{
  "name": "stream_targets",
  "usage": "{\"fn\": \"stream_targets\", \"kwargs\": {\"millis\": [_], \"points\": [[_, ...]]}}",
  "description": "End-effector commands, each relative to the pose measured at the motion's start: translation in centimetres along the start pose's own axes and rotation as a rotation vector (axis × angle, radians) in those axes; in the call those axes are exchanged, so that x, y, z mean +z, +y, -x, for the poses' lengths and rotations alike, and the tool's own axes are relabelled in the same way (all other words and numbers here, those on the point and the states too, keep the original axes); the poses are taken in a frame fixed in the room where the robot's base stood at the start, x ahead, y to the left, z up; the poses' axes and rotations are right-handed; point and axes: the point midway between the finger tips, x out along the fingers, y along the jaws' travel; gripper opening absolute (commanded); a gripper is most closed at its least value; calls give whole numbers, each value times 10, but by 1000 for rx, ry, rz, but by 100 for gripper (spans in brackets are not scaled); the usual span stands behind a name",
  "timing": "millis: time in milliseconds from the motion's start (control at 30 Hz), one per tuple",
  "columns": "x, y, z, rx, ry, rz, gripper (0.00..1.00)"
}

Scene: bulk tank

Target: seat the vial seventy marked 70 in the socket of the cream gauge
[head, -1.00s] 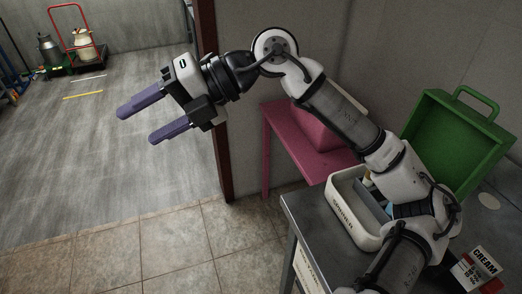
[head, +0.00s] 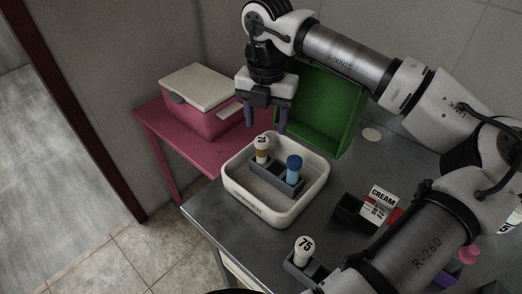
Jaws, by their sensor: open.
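The cream gauge (head: 347,209) stands on the metal bench, a dark block with a CREAM label card (head: 383,203) beside it. Its socket is hard to make out. A white-capped vial with a brown band (head: 262,148) stands upright in a grey rack in the white tray; its mark is too small to read surely. I cannot tell whether it is vial seventy. Another white-capped vial (head: 304,248), marked 75, stands in a grey holder near the bench front. My gripper (head: 265,129) is open and empty, pointing down above the back of the tray.
A blue-capped vial (head: 294,168) shares the rack in the white tray (head: 237,201). A green open box (head: 325,110) stands behind. A pink cooler (head: 200,118) with a cream lid sits on a pink table at left. My arm covers the bench's right side.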

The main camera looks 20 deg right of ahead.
Motion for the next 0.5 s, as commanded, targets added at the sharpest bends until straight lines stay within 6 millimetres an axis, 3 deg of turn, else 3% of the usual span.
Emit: {"fn": "stream_targets", "kwargs": {"millis": [200, 500], "points": [[-1, 1, -32, 3, 1, 2, 56], [-6, 7, -57, 5, 5, 7, 56]]}}
